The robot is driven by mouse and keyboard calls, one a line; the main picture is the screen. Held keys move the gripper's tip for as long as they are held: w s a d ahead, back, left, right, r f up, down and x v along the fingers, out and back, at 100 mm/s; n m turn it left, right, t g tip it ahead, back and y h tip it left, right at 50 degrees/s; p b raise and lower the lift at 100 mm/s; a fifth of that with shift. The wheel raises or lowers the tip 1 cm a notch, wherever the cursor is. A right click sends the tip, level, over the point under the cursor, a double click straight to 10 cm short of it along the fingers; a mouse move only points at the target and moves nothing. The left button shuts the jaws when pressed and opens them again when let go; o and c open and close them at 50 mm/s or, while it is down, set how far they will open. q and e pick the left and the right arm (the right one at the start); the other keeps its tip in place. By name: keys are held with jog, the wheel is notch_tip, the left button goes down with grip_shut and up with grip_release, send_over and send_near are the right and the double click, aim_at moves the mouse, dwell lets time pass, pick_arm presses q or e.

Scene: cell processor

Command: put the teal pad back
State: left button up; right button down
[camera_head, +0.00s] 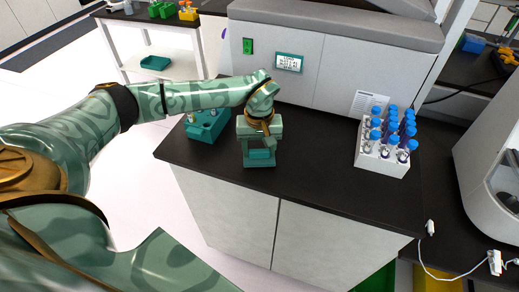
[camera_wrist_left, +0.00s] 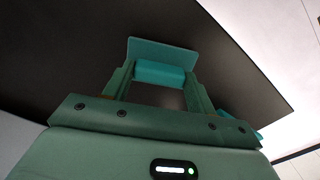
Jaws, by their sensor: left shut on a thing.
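The teal pad (camera_head: 261,155) is between the fingers of my left gripper (camera_head: 260,154), over the dark counter near its front edge. In the left wrist view, the pad's block (camera_wrist_left: 160,73) sits between the two fingers (camera_wrist_left: 157,88), with its flat plate (camera_wrist_left: 162,51) beyond the fingertips. The gripper is shut on the block and points down. I cannot tell whether the plate touches the counter. My right gripper is not in view.
A teal holder (camera_head: 207,126) with small items stands left of the gripper on the dark counter (camera_head: 315,170). A white rack (camera_head: 381,163) of blue-capped tubes stands to the right. A grey machine (camera_head: 310,62) with a small screen stands behind. The counter between gripper and rack is clear.

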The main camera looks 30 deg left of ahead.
aim_at(259, 151)
pick_arm(q)
jog(key=shift+f, duration=0.25)
jog(key=o, duration=1)
jog(key=shift+f, duration=0.15)
jog(key=shift+c, duration=0.2)
notch_tip(259, 151, up, 12)
jog(key=p, duration=0.2)
jog(key=shift+r, duration=0.2)
